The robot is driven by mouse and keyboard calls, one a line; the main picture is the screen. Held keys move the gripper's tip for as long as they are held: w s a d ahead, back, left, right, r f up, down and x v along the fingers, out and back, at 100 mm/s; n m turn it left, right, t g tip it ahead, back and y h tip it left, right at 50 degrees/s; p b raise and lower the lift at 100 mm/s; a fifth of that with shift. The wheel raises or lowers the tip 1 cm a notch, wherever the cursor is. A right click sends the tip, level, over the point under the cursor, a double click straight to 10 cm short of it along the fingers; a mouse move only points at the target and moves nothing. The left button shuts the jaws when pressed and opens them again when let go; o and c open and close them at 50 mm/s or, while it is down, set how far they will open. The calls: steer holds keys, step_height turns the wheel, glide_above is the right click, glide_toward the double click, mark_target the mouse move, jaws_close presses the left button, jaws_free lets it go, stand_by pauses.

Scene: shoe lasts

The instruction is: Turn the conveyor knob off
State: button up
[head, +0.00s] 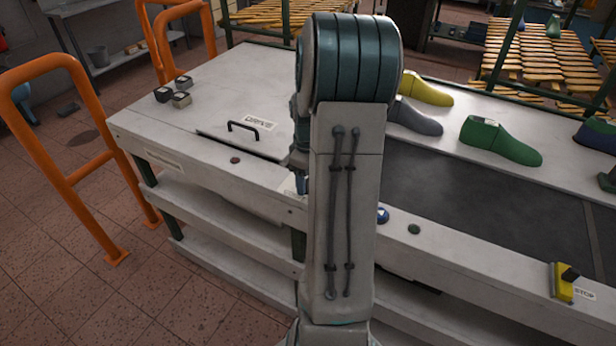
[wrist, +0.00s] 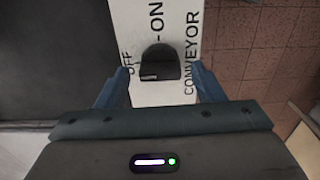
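The black conveyor knob (wrist: 160,62) sits on a white label plate (wrist: 146,20) in the wrist view. The plate reads OFF, ON and CONVEYOR, with ON in line above the knob and OFF to its left. I cannot tell for sure which mark the knob points to. My gripper (wrist: 160,70) is open, with one blue finger on each side of the knob and a gap visible at each side. In the head view my arm hides the knob and most of the gripper; only a bit of blue finger (head: 302,182) shows.
Shoe lasts, including a green one (head: 498,140), stand behind the dark belt (head: 470,200). Orange rails (head: 75,120) stand at left.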

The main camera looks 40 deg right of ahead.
step_height(320, 180, up, 14)
steer(key=shift+b, duration=0.35)
steer(key=shift+f, duration=0.1)
stand_by(0.5)
steer(key=s+a+m+t, duration=0.1)
steer(key=s+a, duration=0.3)
steer(key=a, duration=0.4)
steer(key=s+a+f+m+t, duration=0.1)
steer(key=s+a+m, duration=0.1)
steer(key=s+a, duration=0.3)
steer(key=s+a+m+t, duration=0.1)
steer(key=s+a, duration=0.4)
steer(key=a, duration=0.8)
steer(key=shift+a+f+m, duration=0.25)
steer(key=shift+f+m, duration=0.1)
steer(key=shift+m, duration=0.05)
